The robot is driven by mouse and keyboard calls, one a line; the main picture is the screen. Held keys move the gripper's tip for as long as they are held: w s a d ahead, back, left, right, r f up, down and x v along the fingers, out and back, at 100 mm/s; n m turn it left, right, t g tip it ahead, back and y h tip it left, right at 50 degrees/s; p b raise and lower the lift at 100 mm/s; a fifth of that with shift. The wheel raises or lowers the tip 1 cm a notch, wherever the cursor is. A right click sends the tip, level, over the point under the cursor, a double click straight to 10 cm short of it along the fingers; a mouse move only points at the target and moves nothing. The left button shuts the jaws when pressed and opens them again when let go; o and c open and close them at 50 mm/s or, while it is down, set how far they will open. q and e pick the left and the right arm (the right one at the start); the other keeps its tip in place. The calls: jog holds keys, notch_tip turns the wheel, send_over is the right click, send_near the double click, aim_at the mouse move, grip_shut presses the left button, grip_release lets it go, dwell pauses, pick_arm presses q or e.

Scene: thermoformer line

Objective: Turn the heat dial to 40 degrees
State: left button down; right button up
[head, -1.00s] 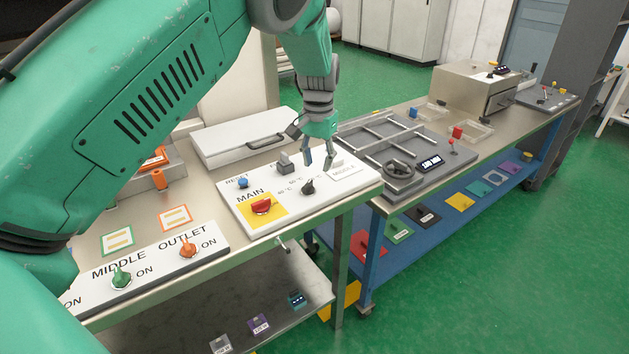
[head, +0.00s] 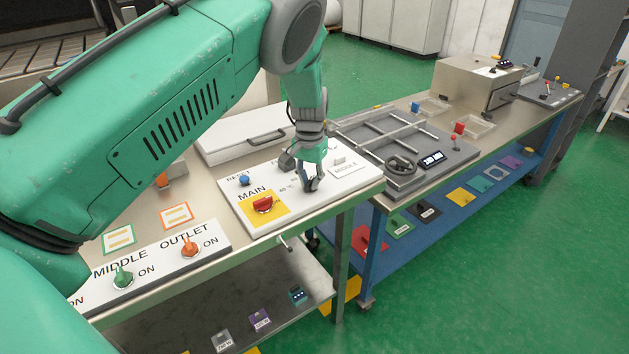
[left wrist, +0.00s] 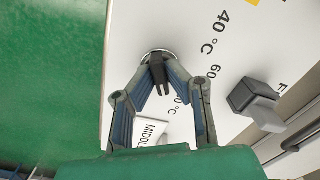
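The heat dial (left wrist: 158,75) is a small black knob on a round base in the white control panel. In the left wrist view its narrow grip runs roughly up and down the picture. The "40 °C" mark (left wrist: 217,35) lies to its upper right and the "60" mark to its right. My left gripper (head: 311,187) is down at the panel, and its fingers hide most of the dial in the head view. In the left wrist view its fingertips (left wrist: 159,70) are drawn in on both sides of the knob. My right gripper is not in view.
The red MAIN switch (head: 263,205) on its yellow plate and the blue reset button (head: 244,180) are left of the dial. A grey knob (left wrist: 252,96) stands close by. A white MIDDLE label (left wrist: 150,130) lies near the fingers. A framed grey unit (head: 385,145) is beyond the panel.

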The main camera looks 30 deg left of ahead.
pick_arm(q)
jog(key=shift+a+f, duration=0.15)
jog(key=shift+a, duration=0.3)
jog(key=shift+d, duration=0.55)
jog(key=shift+d+n, duration=0.15)
jog(key=shift+n, duration=0.55)
jog(key=shift+a+n+p, duration=0.3)
jog(key=shift+a+n, duration=0.15)
jog(key=shift+n, duration=1.15)
jog(key=n, duration=0.2)
jog(key=shift+d+n, duration=0.35)
jog(key=shift+n, duration=0.05)
jog(key=n, duration=0.3)
jog(key=shift+a+n, duration=0.2)
jog(key=shift+n, duration=0.1)
jog(key=n, duration=0.2)
jog(key=shift+d+n+p, duration=0.1)
jog(key=shift+n+p, duration=0.2)
jog(key=shift+n, duration=0.1)
jog(key=n, duration=0.5)
jog(key=shift+n, duration=2.5)
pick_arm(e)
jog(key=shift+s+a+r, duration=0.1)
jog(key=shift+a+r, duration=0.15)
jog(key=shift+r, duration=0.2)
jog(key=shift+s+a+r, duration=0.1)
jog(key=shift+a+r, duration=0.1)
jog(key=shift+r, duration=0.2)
